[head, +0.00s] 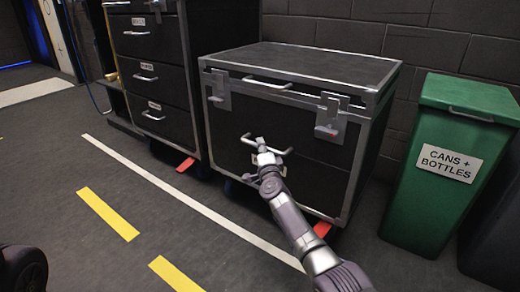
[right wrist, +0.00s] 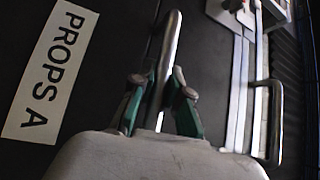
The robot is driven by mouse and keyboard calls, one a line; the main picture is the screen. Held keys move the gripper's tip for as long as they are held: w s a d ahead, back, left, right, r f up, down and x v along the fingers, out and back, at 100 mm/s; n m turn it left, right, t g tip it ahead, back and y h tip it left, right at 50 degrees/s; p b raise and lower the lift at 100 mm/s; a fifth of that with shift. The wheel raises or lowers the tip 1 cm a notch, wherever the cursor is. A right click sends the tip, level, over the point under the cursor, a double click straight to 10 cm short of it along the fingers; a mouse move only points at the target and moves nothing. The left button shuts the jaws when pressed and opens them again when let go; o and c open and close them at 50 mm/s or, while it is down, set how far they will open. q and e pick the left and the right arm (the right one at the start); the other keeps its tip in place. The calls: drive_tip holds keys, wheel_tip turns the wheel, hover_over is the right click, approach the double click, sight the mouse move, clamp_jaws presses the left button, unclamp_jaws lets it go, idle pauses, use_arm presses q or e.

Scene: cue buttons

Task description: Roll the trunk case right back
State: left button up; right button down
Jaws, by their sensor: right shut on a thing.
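The trunk case (head: 300,110) is a low black box with metal edges, corner latches and a flat lid. It stands on casters against the back wall, right of a tall drawer case. My right gripper (head: 262,148) is at its front and shut on the front bar handle (head: 283,152). In the right wrist view, the fingers (right wrist: 158,105) close around the metal handle bar (right wrist: 171,45), and a "PROPS A" label (right wrist: 45,75) sits beside it. A red pedal (head: 322,229) shows at the case's lower right corner. My left gripper is not in view.
A tall black drawer case (head: 165,45) stands close on the left, with a red pedal (head: 186,165) at its base. A green "CANS + BOTTLES" bin (head: 425,205) stands on the right. A white floor line (head: 190,203) runs in front; the floor before it is open.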

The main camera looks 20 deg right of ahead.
drive_tip(key=shift+d, duration=0.3)
drive_tip(key=c, duration=1.1)
unclamp_jaws()
drive_tip(key=shift+w, duration=0.1)
drive_tip(key=shift+c, duration=0.2)
drive_tip(key=shift+a, duration=0.1)
drive_tip(key=shift+s+a+f, duration=0.15)
drive_tip(key=shift+s+a, duration=0.1)
drive_tip(key=shift+s, duration=0.25)
drive_tip(key=s, duration=0.6)
drive_tip(key=shift+s+a+f, duration=0.2)
drive_tip(key=shift+f, duration=0.2)
